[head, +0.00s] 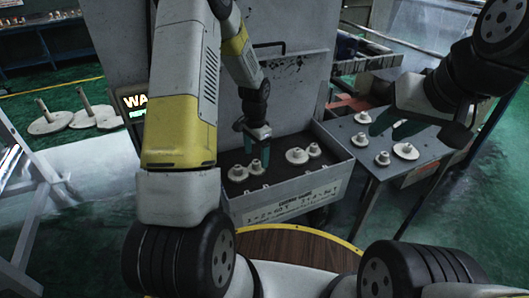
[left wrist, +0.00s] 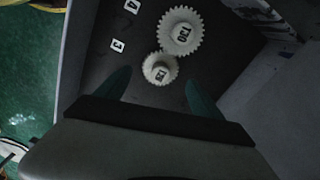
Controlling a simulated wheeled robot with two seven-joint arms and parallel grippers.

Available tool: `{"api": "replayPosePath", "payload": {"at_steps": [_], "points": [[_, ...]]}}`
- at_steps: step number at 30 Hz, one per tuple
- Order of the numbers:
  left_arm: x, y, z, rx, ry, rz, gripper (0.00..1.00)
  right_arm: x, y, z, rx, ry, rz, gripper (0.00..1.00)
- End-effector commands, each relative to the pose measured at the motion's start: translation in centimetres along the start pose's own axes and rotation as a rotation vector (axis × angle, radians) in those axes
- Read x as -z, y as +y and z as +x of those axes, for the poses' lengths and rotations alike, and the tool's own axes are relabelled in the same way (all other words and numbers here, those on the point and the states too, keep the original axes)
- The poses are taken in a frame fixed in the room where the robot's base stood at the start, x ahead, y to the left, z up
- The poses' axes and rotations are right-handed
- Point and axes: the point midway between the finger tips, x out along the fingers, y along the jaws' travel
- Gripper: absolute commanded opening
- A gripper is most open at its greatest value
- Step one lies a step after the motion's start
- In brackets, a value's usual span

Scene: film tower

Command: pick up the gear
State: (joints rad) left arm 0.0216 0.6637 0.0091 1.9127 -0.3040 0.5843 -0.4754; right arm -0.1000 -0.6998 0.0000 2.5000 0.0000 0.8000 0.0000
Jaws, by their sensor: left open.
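Pale toothed gears with upright hubs stand in a grey tray (head: 290,207). Two of them, a small gear (head: 256,167) and a wider gear (head: 238,174), are below my left gripper (head: 255,150); another pair (head: 297,156) stands to the right. My left gripper points down, open and empty. In the left wrist view, a small numbered gear (left wrist: 160,68) lies just beyond and between the fingertips (left wrist: 160,92). A larger numbered gear (left wrist: 181,31) sits against it, further up. My right gripper (head: 394,127) appears open and empty over the side table at right.
Several more gears, one a wide gear (head: 406,150), stand on the grey side table (head: 365,140). White number tags (left wrist: 118,45) mark the tray floor. A grey panel (head: 290,90) rises behind the tray. Large shafted discs (head: 50,124) lie at far left. A round wooden top (head: 290,245) is in front.

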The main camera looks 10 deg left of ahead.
Motion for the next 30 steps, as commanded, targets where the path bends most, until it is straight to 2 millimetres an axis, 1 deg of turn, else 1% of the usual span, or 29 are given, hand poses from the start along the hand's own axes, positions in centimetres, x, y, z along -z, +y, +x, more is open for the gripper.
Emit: {"api": "replayPosePath", "payload": {"at_steps": [3,6,9,12,17,20,21,23,24,26,27,28,30], "points": [[0.0,0.1,1.9,-0.003,-0.003,0.000,0.78,0.0,0.0,0.0,0.000,0.000,0.000,0.33],[0.0,0.0,3.4,-0.002,-0.003,0.000,0.78,0.0,0.0,0.0,0.000,0.000,0.000,0.33],[0.1,0.0,4.3,-0.001,-0.001,-0.001,0.78,0.0,0.0,0.0,0.000,0.000,0.000,0.33],[0.1,-0.1,4.6,0.000,0.000,-0.002,0.78,0.0,0.0,0.0,0.000,0.000,0.000,0.33],[0.1,-0.1,4.6,0.000,0.000,-0.002,0.78,0.0,0.0,0.0,0.000,0.000,0.000,0.33],[0.1,-0.1,4.5,0.000,0.000,-0.002,0.60,0.0,0.0,0.0,0.000,0.000,0.000,0.33],[0.1,-0.1,4.5,0.000,0.000,-0.001,0.52,0.0,0.0,0.0,0.000,0.000,0.000,0.33],[0.1,-0.1,4.5,0.000,0.000,-0.002,0.40,0.0,0.0,0.0,0.000,0.000,0.000,0.33],[0.1,-0.1,4.5,0.000,0.000,-0.001,0.32,0.0,0.0,0.0,0.000,0.000,0.000,0.33],[0.1,-0.1,4.5,0.000,0.000,-0.001,0.21,0.0,0.0,0.0,0.000,0.000,0.000,0.33],[0.1,-0.1,4.5,0.000,0.000,-0.001,0.13,0.0,0.0,0.0,0.000,0.000,0.000,0.33],[0.1,-0.1,4.5,0.000,0.000,-0.001,0.10,0.0,0.0,0.0,0.000,0.000,0.000,0.33],[0.1,-0.1,4.5,0.000,0.000,-0.001,0.10,0.0,0.0,0.0,0.000,0.000,0.000,0.33]]}}
